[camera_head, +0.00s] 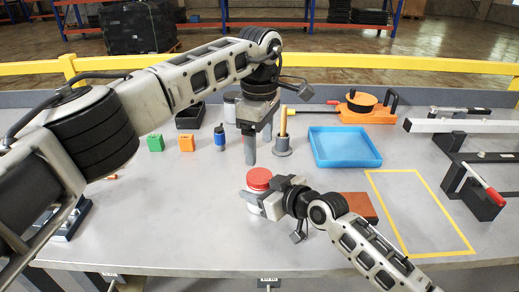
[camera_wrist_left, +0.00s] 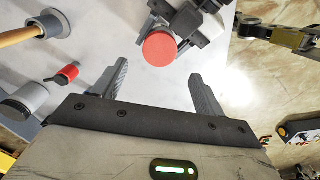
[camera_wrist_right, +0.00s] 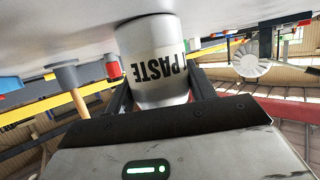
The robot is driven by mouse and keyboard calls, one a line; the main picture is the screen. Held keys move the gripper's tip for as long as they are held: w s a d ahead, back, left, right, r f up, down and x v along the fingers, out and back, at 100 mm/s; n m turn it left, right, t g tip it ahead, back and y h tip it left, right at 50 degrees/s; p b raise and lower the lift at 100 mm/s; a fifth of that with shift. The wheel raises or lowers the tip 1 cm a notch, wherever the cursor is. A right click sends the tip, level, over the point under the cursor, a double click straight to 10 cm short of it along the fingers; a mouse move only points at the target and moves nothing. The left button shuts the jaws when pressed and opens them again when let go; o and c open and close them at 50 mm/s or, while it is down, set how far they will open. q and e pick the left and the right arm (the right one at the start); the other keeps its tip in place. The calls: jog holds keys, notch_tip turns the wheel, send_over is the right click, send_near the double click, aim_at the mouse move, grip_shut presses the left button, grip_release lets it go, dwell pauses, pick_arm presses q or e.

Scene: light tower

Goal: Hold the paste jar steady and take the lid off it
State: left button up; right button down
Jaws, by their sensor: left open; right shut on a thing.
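The white paste jar (camera_head: 253,209) stands on the grey table at front centre with its red lid (camera_head: 259,178) on. My right gripper (camera_head: 257,201) is shut around the jar's body from the right. The right wrist view shows the jar (camera_wrist_right: 155,65) between the fingers, its PASTE label appearing upside down. My left gripper (camera_head: 250,152) is open and empty, pointing down above and behind the lid. In the left wrist view, the lid (camera_wrist_left: 160,49) lies beyond the open fingertips, between their lines and apart from them.
A grey holder with a wooden-handled tool (camera_head: 283,146) stands just behind the jar. A blue tray (camera_head: 345,149), a brown block (camera_head: 359,206) and a black metal frame (camera_head: 462,158) are to the right. Small blocks and a blue bottle (camera_head: 220,138) stand left. The yellow-outlined area (camera_head: 420,215) is bare.

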aim_at(259, 175)
pick_arm(q)
notch_tip(259, 175, down, 8)
jog(key=shift+r, duration=0.1)
pick_arm(e)
jog(key=shift+f, duration=0.1)
pick_arm(q)
jog(key=shift+c, duration=0.3)
jog(key=c, duration=0.9)
jog(key=n, duration=0.3)
jog(key=shift+c, duration=0.3)
jog(key=o, duration=1.1)
jog(key=shift+c, duration=0.2)
jog(key=shift+r, duration=0.1)
